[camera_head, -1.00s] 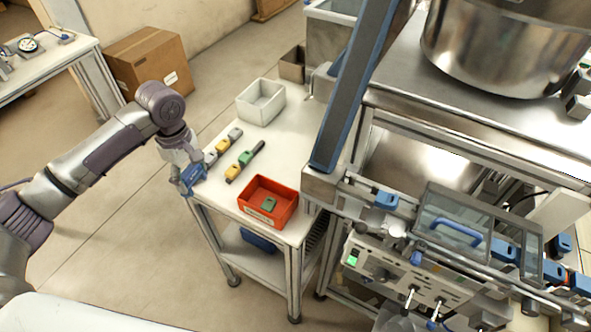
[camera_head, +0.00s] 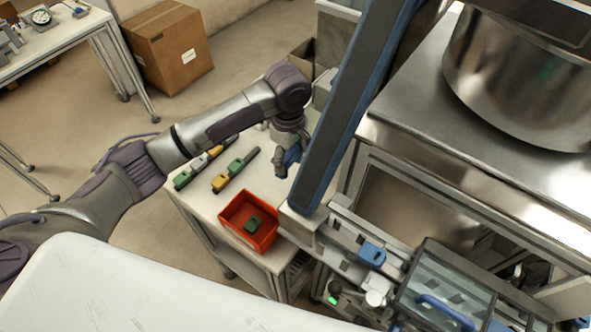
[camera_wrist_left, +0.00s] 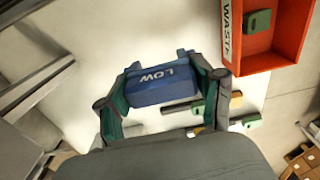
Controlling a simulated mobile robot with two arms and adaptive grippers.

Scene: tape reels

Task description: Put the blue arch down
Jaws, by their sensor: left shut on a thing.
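My left gripper (camera_head: 286,168) is over the right side of the white table (camera_head: 207,200), beside the blue-edged post. It is shut on the blue arch (camera_head: 292,155), which is partly hidden by the fingers in the head view. In the left wrist view the blue arch (camera_wrist_left: 160,87) shows the word LOW, upside down, between the two fingers of the left gripper (camera_wrist_left: 165,78). White tabletop shows around it there. I cannot tell whether the arch touches the table. My right gripper is not in view.
A red bin (camera_head: 225,213), marked WASTE in the wrist view (camera_wrist_left: 233,52), holds a green piece (camera_head: 254,225). Rows of yellow, green and grey pieces (camera_head: 228,180) lie left of it. The blue-edged post (camera_head: 345,110) stands close on the right. My arm covers the table's back.

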